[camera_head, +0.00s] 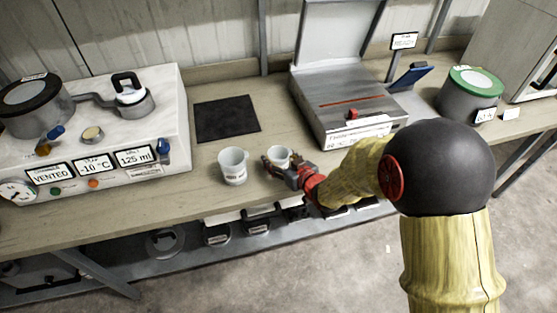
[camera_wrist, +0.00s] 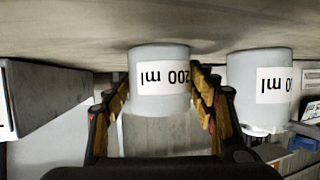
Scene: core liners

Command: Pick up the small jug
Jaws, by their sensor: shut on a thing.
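The small jug (camera_head: 279,154) is a pale grey-white cup near the front of the wooden bench. In the wrist view, which is upside down, the small jug (camera_wrist: 160,85) has a "200 ml" label. My gripper (camera_head: 277,166) reaches in from the right with its fingers around the jug. In the wrist view my gripper (camera_wrist: 161,98) is shut on it, one yellow-padded finger on each side. The jug looks upright, with its base close to the bench top; I cannot tell whether it touches.
A larger white jug (camera_head: 232,168) stands just left of the small jug; it also shows in the wrist view (camera_wrist: 262,85). A dark mat (camera_head: 227,119) lies behind. A white control box (camera_head: 120,150) is left, a grey lidded device (camera_head: 350,105) right, and a green-rimmed pot (camera_head: 468,97) farther right.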

